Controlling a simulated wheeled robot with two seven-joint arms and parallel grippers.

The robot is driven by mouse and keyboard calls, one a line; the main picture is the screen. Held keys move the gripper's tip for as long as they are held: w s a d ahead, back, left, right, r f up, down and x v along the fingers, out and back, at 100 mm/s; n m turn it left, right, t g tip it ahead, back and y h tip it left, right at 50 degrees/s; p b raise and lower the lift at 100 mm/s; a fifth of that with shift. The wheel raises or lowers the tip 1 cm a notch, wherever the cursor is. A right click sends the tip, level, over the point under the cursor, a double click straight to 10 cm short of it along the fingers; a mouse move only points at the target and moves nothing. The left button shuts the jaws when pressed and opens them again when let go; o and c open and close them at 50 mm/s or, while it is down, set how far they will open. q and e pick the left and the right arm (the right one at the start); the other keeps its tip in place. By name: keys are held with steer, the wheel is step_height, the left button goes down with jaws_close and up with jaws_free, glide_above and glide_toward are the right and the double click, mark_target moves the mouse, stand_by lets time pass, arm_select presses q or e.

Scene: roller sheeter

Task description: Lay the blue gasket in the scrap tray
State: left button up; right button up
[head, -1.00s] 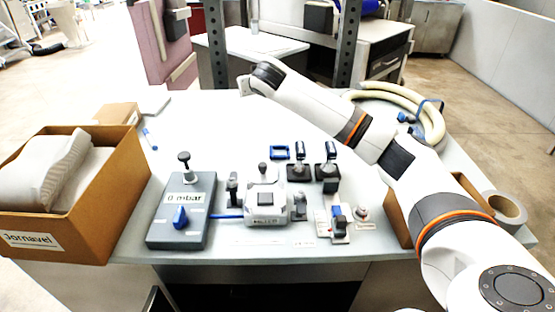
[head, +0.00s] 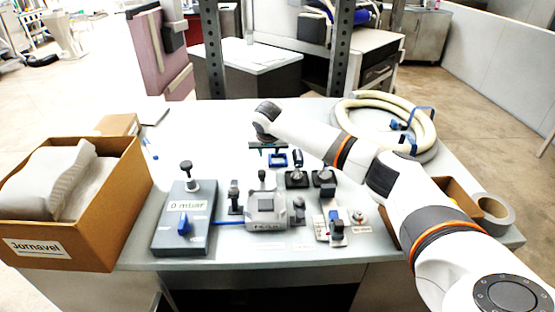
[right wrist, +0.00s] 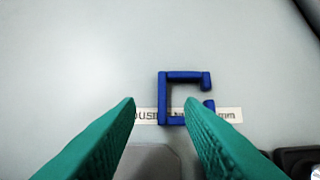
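The blue gasket (head: 271,160) is a small blue squared ring lying on the table behind the white machine block. In the right wrist view the gasket (right wrist: 183,75) shows a gap in its right side and lies across a printed white label strip. My right gripper (head: 268,147) is just above and behind it in the head view. In the right wrist view its green fingers (right wrist: 161,104) are spread apart with nothing held, and the gasket appears beyond the fingertips. My left gripper is out of view. I cannot make out which thing is the scrap tray.
A grey gauge box (head: 172,235) and the white machine block (head: 266,212) stand nearer the front edge. Black-knobbed parts (head: 297,178) sit right of the gasket. A cardboard box (head: 95,253) is at left, a coiled hose (head: 350,104) at back right.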

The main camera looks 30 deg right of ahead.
mark_target(270, 159)
steer(key=x, duration=0.4)
steer(key=shift+d+f+p, duration=0.1)
steer(key=shift+f+p, duration=0.05)
steer(key=shift+p, duration=0.15)
jaws_close()
